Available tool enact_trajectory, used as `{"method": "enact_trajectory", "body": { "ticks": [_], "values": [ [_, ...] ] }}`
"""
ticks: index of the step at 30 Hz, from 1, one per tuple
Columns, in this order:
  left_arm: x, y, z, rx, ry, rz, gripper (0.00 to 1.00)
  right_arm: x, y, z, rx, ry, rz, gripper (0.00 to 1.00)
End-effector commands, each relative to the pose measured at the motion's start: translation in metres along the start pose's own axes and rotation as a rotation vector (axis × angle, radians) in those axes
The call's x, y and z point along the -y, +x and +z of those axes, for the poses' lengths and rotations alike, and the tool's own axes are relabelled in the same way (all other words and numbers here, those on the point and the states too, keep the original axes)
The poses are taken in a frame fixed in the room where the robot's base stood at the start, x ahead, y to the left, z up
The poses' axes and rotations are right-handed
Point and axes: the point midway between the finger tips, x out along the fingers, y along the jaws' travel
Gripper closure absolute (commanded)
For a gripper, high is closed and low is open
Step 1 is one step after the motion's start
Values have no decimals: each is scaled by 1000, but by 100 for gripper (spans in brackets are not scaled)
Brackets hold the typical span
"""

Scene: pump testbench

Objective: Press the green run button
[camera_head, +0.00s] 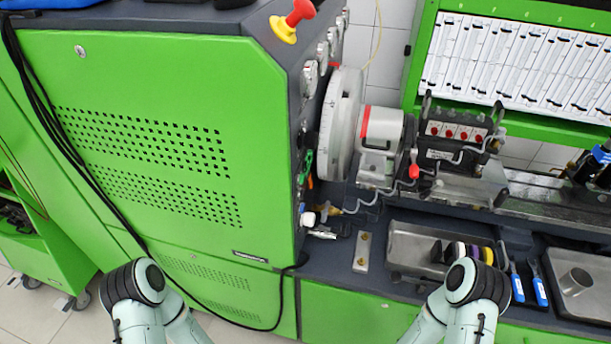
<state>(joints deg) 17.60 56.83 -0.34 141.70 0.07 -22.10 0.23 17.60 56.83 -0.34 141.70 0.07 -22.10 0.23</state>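I cannot make out the green run button with certainty. The large green cabinet (130,150) of the testbench fills the left, and its narrow dark side panel, seen at a steep angle, carries several gauges and fittings. A small bright green part (305,166) shows on that side; I cannot tell whether it is a button. A red mushroom knob on a yellow base (292,20) stands at the panel's top. My two arms come in at the bottom, left and right of the middle, but only their rounded joints show. Neither gripper is in view.
A grey round flange (341,125) and a pump fixture (455,140) stand right of the cabinet. A metal tray (412,243) with round parts, blue-handled tools (528,287) and a dark tray with a metal cup (575,281) lie on the bench. Black cables hang down the cabinet's front.

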Motion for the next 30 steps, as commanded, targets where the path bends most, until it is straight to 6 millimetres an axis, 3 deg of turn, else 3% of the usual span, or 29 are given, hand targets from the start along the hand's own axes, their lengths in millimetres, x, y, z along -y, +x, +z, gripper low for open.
{"method": "enact_trajectory", "body": {
  "ticks": [10,11,14,15,30],
  "values": [
    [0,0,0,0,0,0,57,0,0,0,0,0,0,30],
    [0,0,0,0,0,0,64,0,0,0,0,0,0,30],
    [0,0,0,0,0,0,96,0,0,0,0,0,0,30],
    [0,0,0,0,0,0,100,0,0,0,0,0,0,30],
    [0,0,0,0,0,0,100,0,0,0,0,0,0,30]
  ]
}}
